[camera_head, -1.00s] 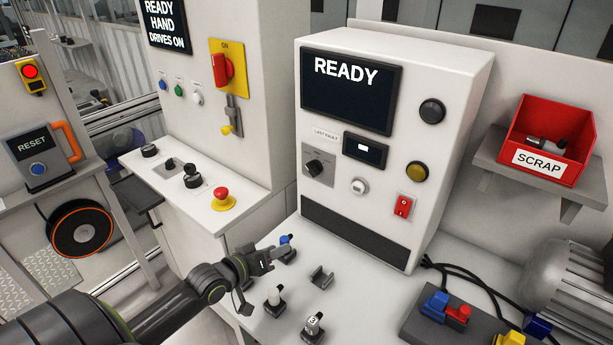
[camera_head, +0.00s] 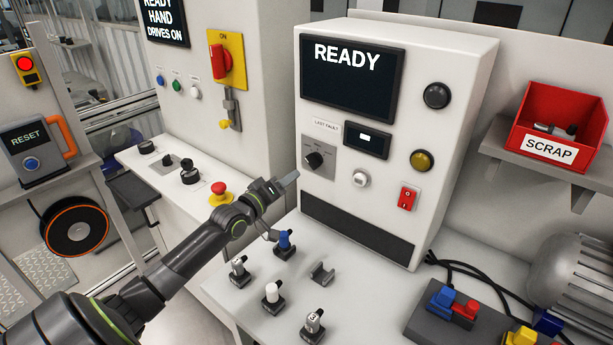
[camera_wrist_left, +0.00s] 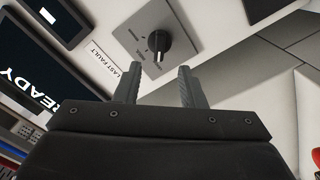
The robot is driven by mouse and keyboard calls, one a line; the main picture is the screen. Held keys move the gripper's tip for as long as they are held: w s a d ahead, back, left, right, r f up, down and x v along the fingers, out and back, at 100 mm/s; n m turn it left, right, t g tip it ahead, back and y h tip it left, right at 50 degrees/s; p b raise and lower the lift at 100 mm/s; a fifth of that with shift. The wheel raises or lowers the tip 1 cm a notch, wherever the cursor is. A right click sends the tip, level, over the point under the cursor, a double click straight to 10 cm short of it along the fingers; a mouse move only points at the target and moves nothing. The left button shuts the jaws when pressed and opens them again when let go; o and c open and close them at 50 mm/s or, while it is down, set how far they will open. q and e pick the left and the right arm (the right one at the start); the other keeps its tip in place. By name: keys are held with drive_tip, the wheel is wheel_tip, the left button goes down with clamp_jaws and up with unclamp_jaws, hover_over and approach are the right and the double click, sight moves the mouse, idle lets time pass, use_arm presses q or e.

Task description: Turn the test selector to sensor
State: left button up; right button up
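The test selector is a black rotary knob (camera_head: 314,159) on a grey square plate (camera_head: 319,170) on the front of the white test cabinet. The left wrist view shows the knob (camera_wrist_left: 158,42) ahead of the fingers, with small labels around it that are too blurred to read. My left gripper (camera_head: 291,178) is just left of and below the knob, apart from it. In the left wrist view its two fingers (camera_wrist_left: 160,88) stand apart with nothing between them. My right gripper is not in view.
The cabinet screen (camera_head: 350,85) reads READY. A white knob (camera_head: 361,179), a red switch (camera_head: 408,197) and an amber button (camera_head: 421,160) are to the right. Several small parts, including a blue-topped one (camera_head: 284,241), stand on the bench below. A red emergency button (camera_head: 219,192) is left.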

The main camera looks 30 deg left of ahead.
sight(310, 165)
use_arm(q)
drive_tip(key=w+b, duration=0.1)
drive_tip(key=w, duration=0.1)
drive_tip(key=w+b, duration=0.4)
drive_tip(key=shift+w+d+f, duration=0.2)
drive_tip(key=shift+w+d, duration=0.1)
drive_tip(key=shift+w, duration=0.1)
drive_tip(key=shift+w+r+b, duration=0.2)
drive_tip(key=shift+w+b, duration=0.55)
drive_tip(key=shift+w, duration=0.05)
clamp_jaws()
